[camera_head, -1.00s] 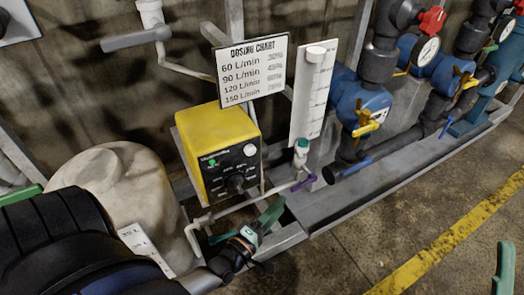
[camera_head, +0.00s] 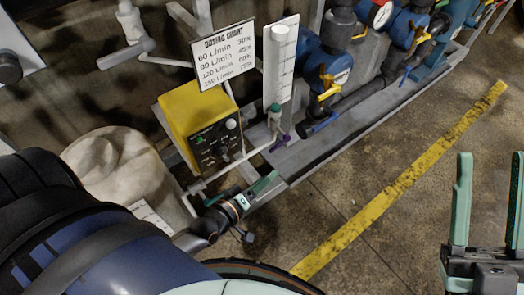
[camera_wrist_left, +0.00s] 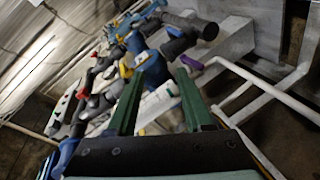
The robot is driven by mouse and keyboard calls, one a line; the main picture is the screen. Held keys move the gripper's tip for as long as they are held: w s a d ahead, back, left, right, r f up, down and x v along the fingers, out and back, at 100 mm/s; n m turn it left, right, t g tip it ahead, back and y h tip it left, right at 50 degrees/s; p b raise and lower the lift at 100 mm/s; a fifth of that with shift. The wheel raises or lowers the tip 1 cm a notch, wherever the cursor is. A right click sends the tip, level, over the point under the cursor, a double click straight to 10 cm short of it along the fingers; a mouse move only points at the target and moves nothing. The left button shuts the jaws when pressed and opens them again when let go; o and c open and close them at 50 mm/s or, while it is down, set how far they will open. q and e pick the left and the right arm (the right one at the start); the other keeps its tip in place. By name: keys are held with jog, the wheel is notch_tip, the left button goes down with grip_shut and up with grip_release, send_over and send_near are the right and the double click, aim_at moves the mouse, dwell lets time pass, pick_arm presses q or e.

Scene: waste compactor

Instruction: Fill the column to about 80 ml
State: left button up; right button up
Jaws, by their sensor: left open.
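The column is a narrow clear tube on a white scale plate (camera_head: 281,65) with a white cap, right of the dosing chart. Its liquid level is too small to read. My right gripper (camera_head: 488,165) is open and empty over the floor at the right.
A yellow pump box (camera_head: 197,115) with dials and a dosing chart (camera_head: 223,62) stand left of the column. A pale tank (camera_head: 110,165) is at lower left. Blue pipework with yellow handles (camera_head: 326,82) is to the right. The floor by the yellow stripe (camera_head: 400,185) is clear.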

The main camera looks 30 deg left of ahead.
pick_arm(q)
jog(key=s+d+r+m+g+p, duration=0.2)
jog(key=s+r+m+g+p, duration=0.2)
jog(key=p, duration=0.8)
jog(key=shift+s+d+r+m+p, duration=0.3)
jog(key=shift+s+r+m, duration=0.65)
jog(key=shift+r+m, duration=1.5)
jog(key=shift+r+n, duration=0.2)
jog(key=shift+n, duration=0.05)
